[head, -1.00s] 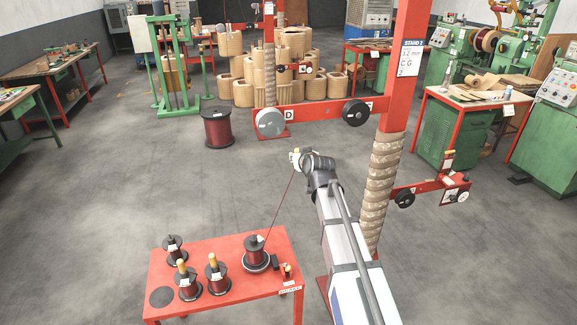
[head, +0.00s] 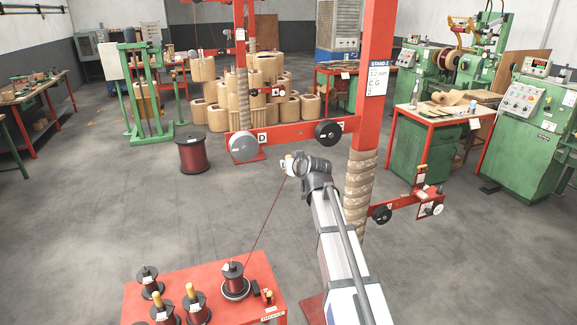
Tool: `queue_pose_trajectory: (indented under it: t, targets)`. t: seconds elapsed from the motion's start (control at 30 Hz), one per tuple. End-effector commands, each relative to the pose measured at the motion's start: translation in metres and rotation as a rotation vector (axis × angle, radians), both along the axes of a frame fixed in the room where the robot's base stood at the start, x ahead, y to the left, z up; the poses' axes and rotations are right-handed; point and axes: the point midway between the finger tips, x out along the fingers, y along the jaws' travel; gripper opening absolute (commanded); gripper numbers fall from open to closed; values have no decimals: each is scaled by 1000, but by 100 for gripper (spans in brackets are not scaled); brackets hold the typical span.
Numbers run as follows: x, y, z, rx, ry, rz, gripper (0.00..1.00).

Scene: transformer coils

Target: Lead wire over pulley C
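A thin dark red lead wire (head: 268,217) runs up in a straight slanting line from a spool (head: 233,275) on the red table to my gripper (head: 292,166). My gripper holds the wire's end at a small pale piece; its fingers are small and partly hidden by the wrist. A red stand carries a crossbar with a grey pulley (head: 243,147) beside a "D" label and a black pulley (head: 328,132). A lower side arm carries another black pulley (head: 381,214) and a white one (head: 437,209). I cannot read which pulley is marked C. My gripper appears just below the crossbar between its two pulleys.
The stand's post (head: 373,100) rises right of my arm, its lower part wrapped. More spools (head: 196,305) stand on the red table (head: 262,272). A large dark red spool (head: 194,154) stands on the floor left of the crossbar. The left floor is open.

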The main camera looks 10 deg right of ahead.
Motion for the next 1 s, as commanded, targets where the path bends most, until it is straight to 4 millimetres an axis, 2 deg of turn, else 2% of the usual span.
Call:
queue_pose_trajectory:
  t: [0.1, 1.0]
  targets:
    - [1, 0, 20, -1, -4, -1, 0]
    - [1, 0, 150, -1, -3, -1, 0]
